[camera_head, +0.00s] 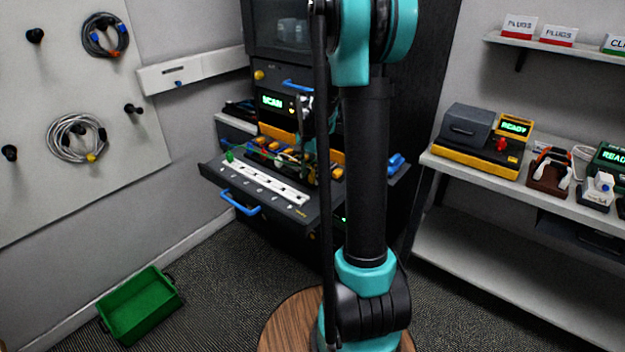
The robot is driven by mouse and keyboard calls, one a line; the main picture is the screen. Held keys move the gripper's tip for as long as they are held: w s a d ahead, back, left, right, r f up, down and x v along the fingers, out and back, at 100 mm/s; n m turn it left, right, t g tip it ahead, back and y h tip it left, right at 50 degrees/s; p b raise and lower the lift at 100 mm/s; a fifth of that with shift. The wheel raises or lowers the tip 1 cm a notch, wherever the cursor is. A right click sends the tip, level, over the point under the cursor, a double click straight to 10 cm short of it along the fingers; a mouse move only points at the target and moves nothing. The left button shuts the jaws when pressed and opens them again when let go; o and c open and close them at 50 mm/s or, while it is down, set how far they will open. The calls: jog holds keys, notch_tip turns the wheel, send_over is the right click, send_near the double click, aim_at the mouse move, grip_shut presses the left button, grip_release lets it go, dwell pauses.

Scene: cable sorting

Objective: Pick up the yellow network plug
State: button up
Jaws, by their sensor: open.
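A small yellow plug end (91,157) shows at the bottom of a grey-white cable coil (72,138) hung on the wall board at the left. Several yellow-orange pieces (291,163) also lie in the row behind the pulled-out rack drawer (225,178); they are too small to tell whether one is the yellow network plug. My gripper (304,166) is open over the right part of this row, pointing down. Its fingers are small and dark against the rack, and I cannot tell whether they touch anything. My arm hides part of the rack to the right.
A green bin (140,304) stands on the floor at left. A green piece (229,156) sits at the drawer's left end. A second coil (104,36) hangs on the board. The right shelf (477,172) holds a yellow-black device (480,152) and tools. Floor before the rack is clear.

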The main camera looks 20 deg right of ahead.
aim_at(311, 174)
jog(key=shift+f, duration=0.5)
grip_shut()
notch_tip(311, 174, up, 24)
jog(key=shift+f, duration=0.2)
dwell(1.0)
